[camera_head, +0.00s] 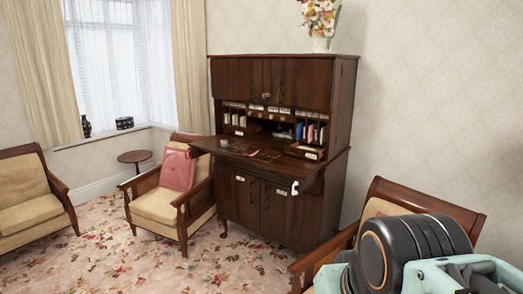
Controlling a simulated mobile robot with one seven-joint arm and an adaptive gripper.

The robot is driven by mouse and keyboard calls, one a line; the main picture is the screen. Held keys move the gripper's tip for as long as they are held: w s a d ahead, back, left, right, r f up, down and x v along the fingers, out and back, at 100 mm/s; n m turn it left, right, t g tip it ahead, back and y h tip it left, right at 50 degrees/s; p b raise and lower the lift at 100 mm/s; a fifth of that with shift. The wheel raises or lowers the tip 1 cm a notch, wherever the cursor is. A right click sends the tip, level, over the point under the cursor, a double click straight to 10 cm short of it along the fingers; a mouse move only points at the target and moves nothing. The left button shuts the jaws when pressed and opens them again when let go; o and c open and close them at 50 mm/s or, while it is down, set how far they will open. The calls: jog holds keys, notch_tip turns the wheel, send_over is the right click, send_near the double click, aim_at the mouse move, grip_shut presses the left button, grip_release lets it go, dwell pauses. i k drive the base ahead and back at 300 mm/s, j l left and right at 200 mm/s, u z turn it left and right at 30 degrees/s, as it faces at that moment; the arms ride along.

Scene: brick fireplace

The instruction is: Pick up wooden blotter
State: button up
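The open writing desk (222,147) stands in the middle of the head view, with its flap folded down. Small dark and reddish items lie on the flap, too small to name. I cannot make out a wooden blotter for certain among them. A dark rounded part of my arm with an orange ring and pale turquoise pieces fills the lower right corner. No gripper fingertips show.
A chair with a red cushion (178,169) stands just left of the desk. Another armchair (24,188) is at far left, by a small round table (135,156). A wooden chair (424,196) stands at right, partly behind my arm. Patterned carpet (140,264) is clear in front.

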aim_at(251, 151)
jog(key=i+j+z, duration=0.45)
jog(key=i, duration=0.3)
jog(key=i+j+z, duration=0.1)
jog(key=i+j, duration=0.2)
jog(key=i+j+z, duration=0.1)
jog(key=i+j, duration=0.2)
jog(key=j, duration=0.2)
jog(key=i+j, duration=1.15)
jog(key=j, duration=0.2)
jog(key=j+z, duration=0.15)
jog(key=i+u, duration=0.15)
jog(key=i+j, duration=0.25)
jog(key=j+z, duration=0.05)
